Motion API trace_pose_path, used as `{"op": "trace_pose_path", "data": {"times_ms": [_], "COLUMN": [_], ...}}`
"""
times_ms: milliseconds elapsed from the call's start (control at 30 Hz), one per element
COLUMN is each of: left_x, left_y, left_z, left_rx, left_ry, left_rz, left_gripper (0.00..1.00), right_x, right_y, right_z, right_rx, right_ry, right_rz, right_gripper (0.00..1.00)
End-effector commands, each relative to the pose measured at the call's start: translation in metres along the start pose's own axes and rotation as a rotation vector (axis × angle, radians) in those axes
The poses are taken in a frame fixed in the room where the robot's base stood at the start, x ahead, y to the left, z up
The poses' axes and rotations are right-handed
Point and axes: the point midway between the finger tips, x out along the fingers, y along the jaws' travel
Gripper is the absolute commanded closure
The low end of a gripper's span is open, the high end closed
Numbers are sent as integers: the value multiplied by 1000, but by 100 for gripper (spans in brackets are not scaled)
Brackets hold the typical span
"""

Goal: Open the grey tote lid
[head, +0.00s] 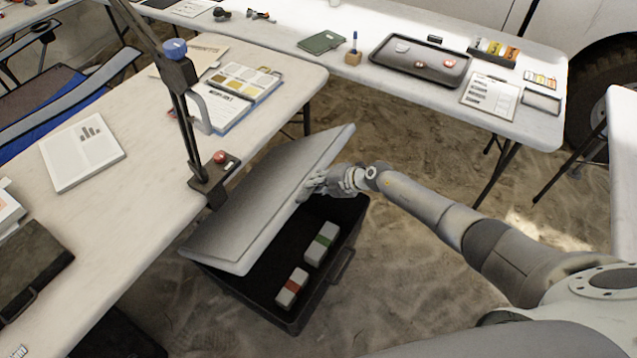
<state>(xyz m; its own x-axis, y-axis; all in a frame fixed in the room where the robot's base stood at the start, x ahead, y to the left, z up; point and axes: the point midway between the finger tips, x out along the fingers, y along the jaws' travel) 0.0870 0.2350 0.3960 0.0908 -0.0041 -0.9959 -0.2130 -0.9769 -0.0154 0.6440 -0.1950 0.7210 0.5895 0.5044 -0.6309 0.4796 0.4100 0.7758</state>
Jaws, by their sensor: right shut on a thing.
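The grey tote (330,262) stands on the sandy ground beside the left table, its dark inside partly showing. Its grey lid (262,195) is raised and tilted, with the near right side lifted above the tote opening. My right gripper (312,184) is at the lid's right edge and shut on it. The fingertips are small and partly hidden against the lid. Inside the tote lie a white box with a green band (321,243) and a white box with a red band (292,288). My left gripper is not in view.
The left table (150,235) carries a clamped lamp stand (205,180), a colour chart (240,82) and a white booklet (82,152). The back table (400,85) holds a dark tray (421,62) and clipboard (490,95). Sandy ground right of the tote is clear.

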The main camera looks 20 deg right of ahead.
Motion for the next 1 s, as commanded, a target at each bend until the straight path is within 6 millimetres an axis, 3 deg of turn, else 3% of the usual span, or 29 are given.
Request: {"op": "trace_pose_path", "data": {"times_ms": [167,200,333,767,1000], "left_x": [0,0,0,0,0], "left_y": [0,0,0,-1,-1], "left_z": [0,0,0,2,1], "left_rx": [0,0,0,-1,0], "left_ry": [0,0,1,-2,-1], "left_rz": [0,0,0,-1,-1], "left_gripper": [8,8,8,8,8], "right_x": [-1,-1,-1,-5,-33], "right_y": [1,1,1,0,-1], "right_z": [1,1,1,1,2], "right_rx": [-2,-2,-2,-3,-6], "right_ry": [-2,-2,-1,-2,-3], "right_rz": [2,2,1,0,-1], "right_gripper": [100,86,69,68,68]}}
